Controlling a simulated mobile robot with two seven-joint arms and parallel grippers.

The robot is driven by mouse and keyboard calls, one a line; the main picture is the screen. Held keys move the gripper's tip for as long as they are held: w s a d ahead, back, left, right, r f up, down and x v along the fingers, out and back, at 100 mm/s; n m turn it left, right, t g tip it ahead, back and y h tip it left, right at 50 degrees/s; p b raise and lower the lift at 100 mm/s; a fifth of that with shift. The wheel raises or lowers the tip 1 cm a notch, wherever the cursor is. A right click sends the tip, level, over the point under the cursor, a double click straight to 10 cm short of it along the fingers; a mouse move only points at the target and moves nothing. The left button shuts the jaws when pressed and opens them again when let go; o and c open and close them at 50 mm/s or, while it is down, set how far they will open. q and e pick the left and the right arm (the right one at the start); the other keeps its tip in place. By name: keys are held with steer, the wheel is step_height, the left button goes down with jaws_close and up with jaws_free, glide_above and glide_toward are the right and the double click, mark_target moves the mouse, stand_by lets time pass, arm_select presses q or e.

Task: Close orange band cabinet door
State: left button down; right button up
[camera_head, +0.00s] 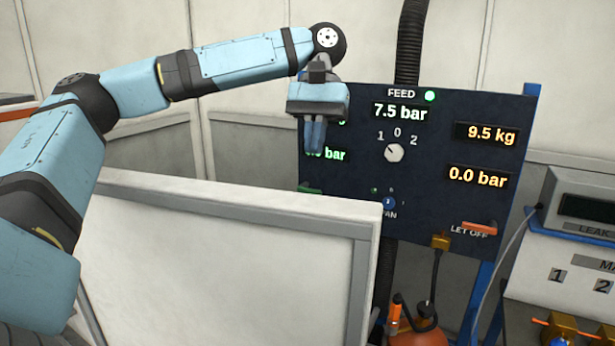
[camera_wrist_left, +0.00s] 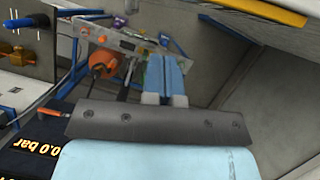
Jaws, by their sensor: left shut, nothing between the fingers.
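A large white door panel with a grey frame (camera_head: 230,260) stands open across the lower left of the head view. No orange band shows on the face turned to me there. In the left wrist view a yellow-orange strip (camera_wrist_left: 262,11) runs along the top right, by a grey surface; I cannot tell if it belongs to this door. My left gripper (camera_head: 314,140) points down beyond the door's top edge, in front of the dark panel. Its blue fingers are together and empty, also in the left wrist view (camera_wrist_left: 166,82). My right gripper is not in view.
A dark feed panel (camera_head: 450,215) with readouts and a knob stands behind the gripper. A black hose (camera_head: 410,45) rises behind it. A grey leak-test box (camera_head: 585,215) is at the right, and an orange bottle (camera_head: 420,337) is below. My left arm reaches over the door.

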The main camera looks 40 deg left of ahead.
arm_select(q)
steer(key=s+d+f, duration=0.2)
steer(key=s+f, duration=0.2)
steer(key=shift+s+d+f+p, duration=0.25)
steer(key=shift+s+p, duration=0.15)
steer(key=shift+p, duration=0.05)
